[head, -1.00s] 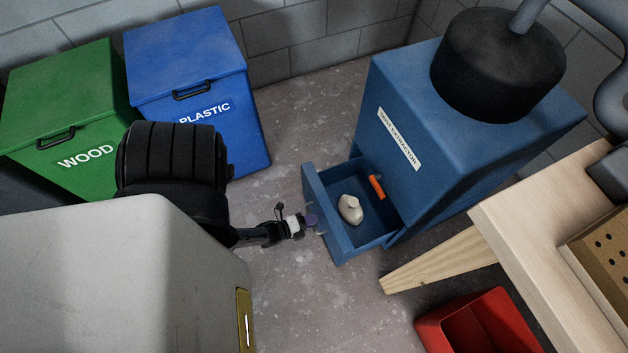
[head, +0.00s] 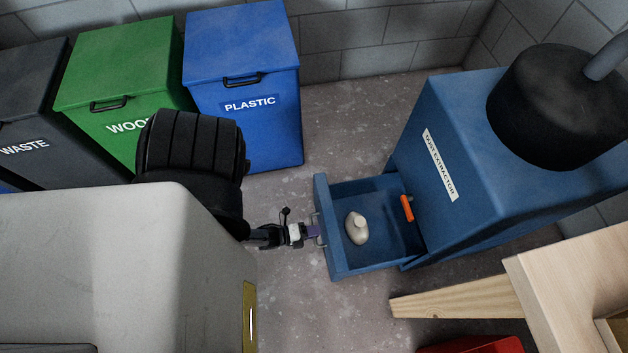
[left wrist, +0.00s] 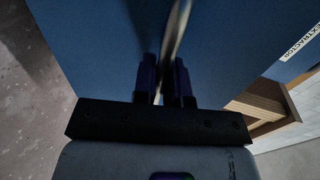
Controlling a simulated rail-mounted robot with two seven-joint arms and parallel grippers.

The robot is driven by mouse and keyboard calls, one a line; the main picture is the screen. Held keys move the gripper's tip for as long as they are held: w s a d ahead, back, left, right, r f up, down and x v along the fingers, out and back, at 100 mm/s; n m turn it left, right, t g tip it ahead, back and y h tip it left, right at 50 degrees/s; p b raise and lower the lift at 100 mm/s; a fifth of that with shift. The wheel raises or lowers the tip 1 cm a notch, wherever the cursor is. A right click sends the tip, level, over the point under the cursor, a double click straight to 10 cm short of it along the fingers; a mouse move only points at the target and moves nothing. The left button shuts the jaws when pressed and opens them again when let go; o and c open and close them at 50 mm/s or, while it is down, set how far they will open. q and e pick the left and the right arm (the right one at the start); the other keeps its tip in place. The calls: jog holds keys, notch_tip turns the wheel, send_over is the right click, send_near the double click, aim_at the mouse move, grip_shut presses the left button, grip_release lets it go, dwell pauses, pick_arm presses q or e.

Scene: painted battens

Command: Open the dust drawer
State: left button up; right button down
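The dust drawer (head: 322,225) is blue and sticks out from the dust extractor (head: 470,180), with its inside showing from above. A pale, lumpy object (head: 356,228) and an orange object (head: 407,208) show in the drawer. My left gripper (head: 313,233) is at the outer face of the drawer front, at its handle. In the left wrist view the two dark fingers (left wrist: 166,82) stand close on either side of a metal handle bar (left wrist: 176,35), before a blue panel. The handle is mostly hidden in the head view. My right gripper is not in view.
Green wood (head: 130,80), blue plastic (head: 243,70) and dark waste (head: 28,110) bins stand at the back left. A wooden workbench (head: 560,265) with a slanted leg is at the right, above a red container (head: 480,346). The floor between bins and drawer is clear.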

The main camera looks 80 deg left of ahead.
pick_arm(q)
jog(key=o, duration=0.5)
jog(key=shift+c, duration=0.2)
jog(key=p+v, duration=0.2)
jog(key=v, duration=1.2)
jog(key=shift+p, duration=0.3)
jog(key=shift+w+a, duration=0.1)
jog(key=shift+a, duration=0.05)
